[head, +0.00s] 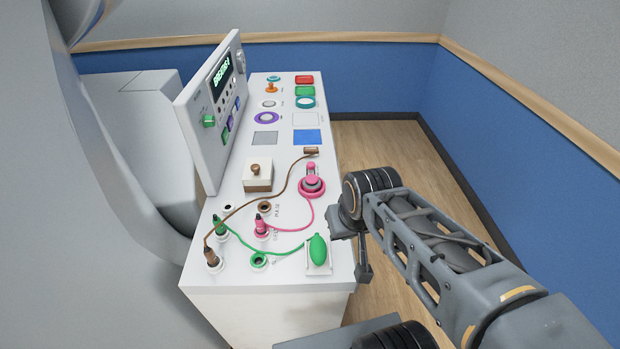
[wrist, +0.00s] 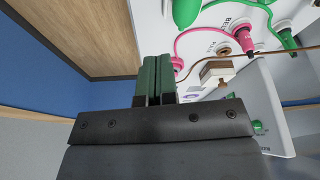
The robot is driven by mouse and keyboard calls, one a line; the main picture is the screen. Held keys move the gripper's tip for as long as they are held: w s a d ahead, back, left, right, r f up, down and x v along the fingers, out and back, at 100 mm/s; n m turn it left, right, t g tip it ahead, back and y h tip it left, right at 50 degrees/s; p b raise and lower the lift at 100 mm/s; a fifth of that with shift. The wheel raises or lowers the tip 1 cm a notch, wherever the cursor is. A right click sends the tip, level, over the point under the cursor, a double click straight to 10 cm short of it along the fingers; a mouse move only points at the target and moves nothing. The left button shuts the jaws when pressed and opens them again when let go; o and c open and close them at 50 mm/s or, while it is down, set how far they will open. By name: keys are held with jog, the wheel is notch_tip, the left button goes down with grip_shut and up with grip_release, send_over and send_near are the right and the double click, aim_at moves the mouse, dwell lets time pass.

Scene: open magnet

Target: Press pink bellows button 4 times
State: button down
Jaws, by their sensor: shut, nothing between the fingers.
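The pink bellows button (head: 312,184) stands on the white console top near its right edge, on a round pink base with a pink cable running from it. In the wrist view the pink bellows (wrist: 177,64) shows only partly, just right of the fingertips, which hide some of it. My gripper (wrist: 157,60) is shut and empty, its two dark green fingers side by side. In the head view my gripper (head: 338,222) is beside the console's right edge, nearer the camera than the pink bellows and apart from it.
A green bulb (head: 318,250) sits at the console's near right corner. Brown, pink and green cables cross the top to plugs and sockets. A white-and-brown box (head: 258,176) is left of the bellows. An upright panel (head: 212,110) borders the left. Floor (head: 380,148) right of the console is clear.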

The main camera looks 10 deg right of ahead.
jog(key=w+a+r+m+y+p, duration=0.1)
jog(key=w+a+r+m+p, duration=0.1)
jog(key=w, duration=0.2)
jog(key=w+a+r+m+y+p, duration=0.2)
jog(key=w+m, duration=0.1)
jog(key=w, duration=0.2)
jog(key=m+t+y+p, duration=0.1)
jog(key=m+t+p, duration=0.45)
jog(key=m, duration=1.05)
send_over(311, 179)
jog(key=p, duration=0.2)
notch_tip(311, 179, down, 5)
jog(key=g, duration=0.1)
jog(key=shift+r, duration=0.15)
jog(key=shift+g+y, duration=0.25)
jog(key=shift+y, duration=0.05)
notch_tip(311, 179, down, 8)
jog(key=b, duration=0.6)
jog(key=shift+b, duration=0.35)
jog(key=shift+f+b, duration=0.4)
jog(key=shift+b, duration=0.15)
